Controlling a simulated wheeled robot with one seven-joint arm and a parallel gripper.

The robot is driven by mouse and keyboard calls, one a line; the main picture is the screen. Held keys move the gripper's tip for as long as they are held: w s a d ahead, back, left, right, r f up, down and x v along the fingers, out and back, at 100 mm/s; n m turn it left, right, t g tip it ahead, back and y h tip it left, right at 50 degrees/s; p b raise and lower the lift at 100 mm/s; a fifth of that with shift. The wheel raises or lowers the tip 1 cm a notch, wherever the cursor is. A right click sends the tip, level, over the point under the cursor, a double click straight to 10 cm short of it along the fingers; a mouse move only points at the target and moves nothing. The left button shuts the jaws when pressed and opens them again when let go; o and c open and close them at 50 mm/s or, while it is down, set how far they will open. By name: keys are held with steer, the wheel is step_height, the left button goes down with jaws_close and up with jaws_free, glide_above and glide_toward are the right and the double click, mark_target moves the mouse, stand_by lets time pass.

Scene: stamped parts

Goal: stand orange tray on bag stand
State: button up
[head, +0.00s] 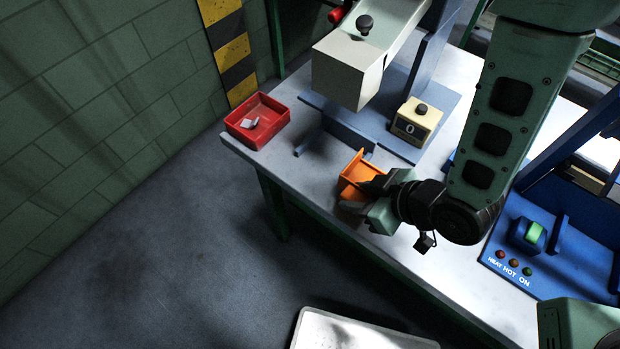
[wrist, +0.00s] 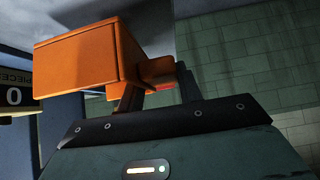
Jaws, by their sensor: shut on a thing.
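The orange tray (head: 354,169) is an open box near the front edge of the white table. In the wrist view the orange tray (wrist: 78,62) fills the upper left. My gripper (head: 369,188) is shut on its near side; the fingers (wrist: 152,92) also show at a small part jutting from the tray. I cannot tell whether the tray touches the table. A low blue stand (head: 350,133) under the grey chute, just behind the tray, looks like the bag stand. Its top shows nothing on it.
A red bin (head: 257,121) with a pale part stands at the table's left corner. A cream counter (head: 416,122) reading 0 stands right of the blue stand. The grey chute box (head: 347,75) overhangs it. A blue heat unit (head: 545,245) is at right. A pale tray (head: 355,332) is below.

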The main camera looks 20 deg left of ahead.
steer(key=shift+w+a+f+b, duration=0.15)
steer(key=shift+a+b, duration=0.25)
steer(key=shift+b, duration=0.8)
steer(key=shift+w+a+f+b, duration=0.15)
steer(key=shift+a+b, duration=0.2)
steer(key=shift+b, duration=0.85)
steer(key=shift+w+a+r, duration=0.1)
steer(key=shift+a+r, duration=0.1)
steer(key=shift+a, duration=0.15)
steer(key=w+a, duration=0.1)
steer(key=a, duration=0.1)
steer(key=w+a+p, duration=0.1)
steer(key=a, duration=0.1)
steer(key=w+a+p, duration=0.1)
steer(key=a, duration=0.2)
steer(key=shift+a+r, duration=0.1)
steer(key=shift+r, duration=0.15)
steer(key=shift+w+a+f+p, duration=0.1)
steer(key=shift+w+a+p, duration=0.1)
steer(key=shift+a, duration=0.25)
steer(key=shift+w+a+f+p, duration=0.1)
steer(key=shift+w+a, duration=0.05)
steer(key=shift+a, duration=0.3)
steer(key=shift+f+p, duration=0.45)
steer(key=shift+f, duration=1.25)
steer(key=shift+f, duration=0.15)
steer(key=o, duration=1.2)
